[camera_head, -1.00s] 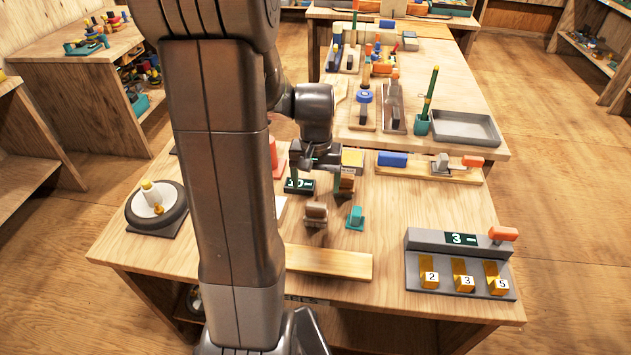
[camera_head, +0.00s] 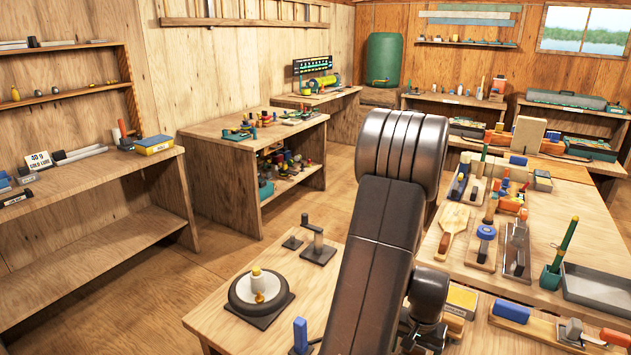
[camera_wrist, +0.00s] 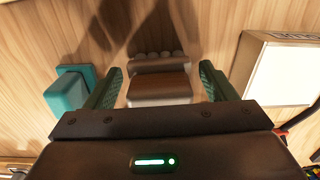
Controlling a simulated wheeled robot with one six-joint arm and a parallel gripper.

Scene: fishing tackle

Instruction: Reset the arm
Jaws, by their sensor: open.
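My gripper (camera_wrist: 160,90) shows in the wrist view, with its two green fingers spread apart and nothing held between them. A brown wooden block-like piece (camera_wrist: 158,84) with a row of pale knobs behind it lies on the table below, in line with the gap between the fingers. I cannot tell its exact distance from them. In the head view my arm rises through the middle of the picture; its wrist part is at the bottom, and the fingers are out of frame.
A teal block (camera_wrist: 70,90) lies left of the fingers, and a white-topped box (camera_wrist: 285,70) stands to the right. In the head view, a round dark scale (camera_head: 259,294) is left of my arm, and a grey tray (camera_head: 598,291) and green pen holder (camera_head: 551,277) are right.

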